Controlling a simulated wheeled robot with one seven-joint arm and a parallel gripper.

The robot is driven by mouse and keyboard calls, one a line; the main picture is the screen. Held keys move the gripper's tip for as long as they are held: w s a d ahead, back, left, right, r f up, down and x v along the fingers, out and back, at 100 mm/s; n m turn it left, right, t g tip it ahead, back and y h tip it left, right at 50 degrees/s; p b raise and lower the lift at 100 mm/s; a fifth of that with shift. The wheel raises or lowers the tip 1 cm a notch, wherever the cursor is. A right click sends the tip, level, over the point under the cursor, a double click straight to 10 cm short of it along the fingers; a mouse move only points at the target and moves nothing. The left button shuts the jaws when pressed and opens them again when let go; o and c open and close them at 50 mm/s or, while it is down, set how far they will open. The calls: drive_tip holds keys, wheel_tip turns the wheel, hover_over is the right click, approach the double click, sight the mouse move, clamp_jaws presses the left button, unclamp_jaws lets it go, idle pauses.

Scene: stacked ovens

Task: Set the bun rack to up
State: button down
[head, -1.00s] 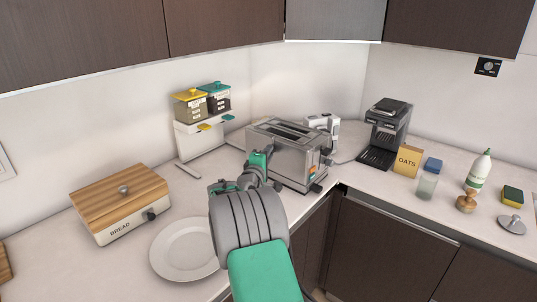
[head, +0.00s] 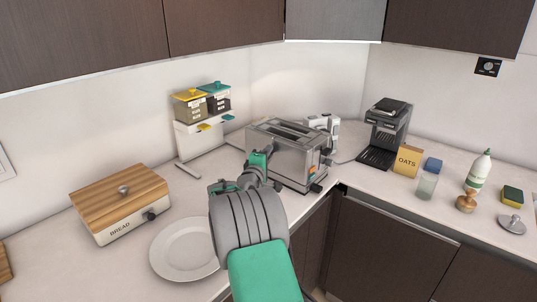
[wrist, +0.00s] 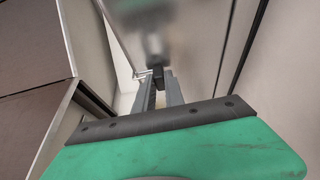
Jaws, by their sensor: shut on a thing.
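A steel toaster (head: 288,150) with long slots in its top stands in the counter's corner. My gripper (head: 268,151) reaches to its near left side, with my arm in front. In the wrist view the two grey fingers of my gripper (wrist: 159,94) are shut on a small dark knob (wrist: 158,77) beside the toaster's steel wall (wrist: 190,45). A thin metal rod (wrist: 142,73) shows by the knob. I cannot make out the bun rack's full shape or its height; the grasp is hidden in the head view.
A white plate (head: 183,249) and a bread box (head: 122,204) are to the left. Storage boxes (head: 203,110) stand behind. A coffee machine (head: 388,130), an oats box (head: 407,161) and a glass (head: 427,187) are to the right. The counter's front edge runs close to the toaster.

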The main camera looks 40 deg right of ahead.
drive_tip(key=shift+r+p, duration=0.65)
drive_tip(key=shift+r, duration=1.25)
drive_tip(key=c, duration=1.5)
unclamp_jaws()
drive_tip(key=shift+o, duration=0.5)
drive_tip(key=shift+a+f, duration=0.1)
drive_tip(key=shift+a, duration=0.15)
drive_tip(key=b+v, duration=0.1)
drive_tip(key=v, duration=0.6)
drive_tip(key=shift+s, duration=0.15)
drive_tip(key=shift+a, duration=0.15)
